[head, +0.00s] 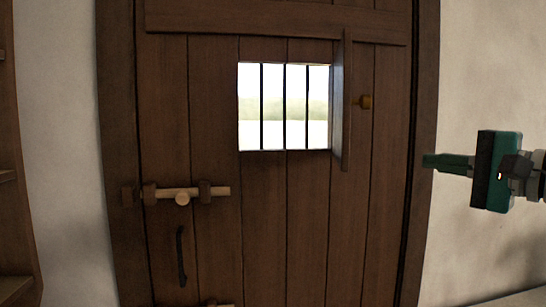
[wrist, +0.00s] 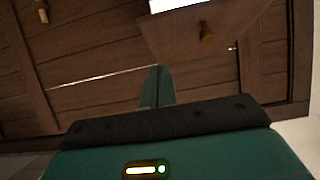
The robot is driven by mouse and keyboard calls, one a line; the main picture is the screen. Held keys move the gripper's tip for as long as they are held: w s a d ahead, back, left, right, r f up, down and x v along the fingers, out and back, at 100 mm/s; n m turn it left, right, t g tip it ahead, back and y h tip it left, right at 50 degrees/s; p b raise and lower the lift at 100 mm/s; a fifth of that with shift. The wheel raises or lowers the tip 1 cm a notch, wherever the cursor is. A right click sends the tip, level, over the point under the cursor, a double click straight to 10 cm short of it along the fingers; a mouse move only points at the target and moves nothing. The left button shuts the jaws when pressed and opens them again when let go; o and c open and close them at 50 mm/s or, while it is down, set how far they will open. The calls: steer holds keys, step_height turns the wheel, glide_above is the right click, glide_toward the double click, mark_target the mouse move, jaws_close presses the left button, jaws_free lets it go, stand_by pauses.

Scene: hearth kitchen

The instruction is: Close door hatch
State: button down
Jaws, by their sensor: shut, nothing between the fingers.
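The door hatch (head: 345,105) is a wooden panel on the brown plank door. It stands open at the right side of the barred window (head: 283,106), swung outward and seen nearly edge-on. Its round wooden knob (head: 364,102) is on the side facing right. In the wrist view the hatch (wrist: 180,35) hangs beyond my fingers, with its knob (wrist: 206,32) showing. My gripper (head: 428,160) is right of the hatch and a little lower, apart from it. Its green fingers are shut and empty; they also show in the wrist view (wrist: 159,76).
A wooden sliding bolt (head: 190,192) sits at the door's left, above a black pull handle (head: 181,256). The door frame (head: 424,100) and pale wall (head: 490,70) are at the right. Shelves (head: 15,200) stand at the far left.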

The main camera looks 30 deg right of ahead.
steer(key=w+a, duration=0.4)
steer(key=w, duration=0.8)
steer(key=shift+a+f, duration=0.2)
steer(key=shift+f, duration=0.05)
steer(key=shift+w+a, duration=0.1)
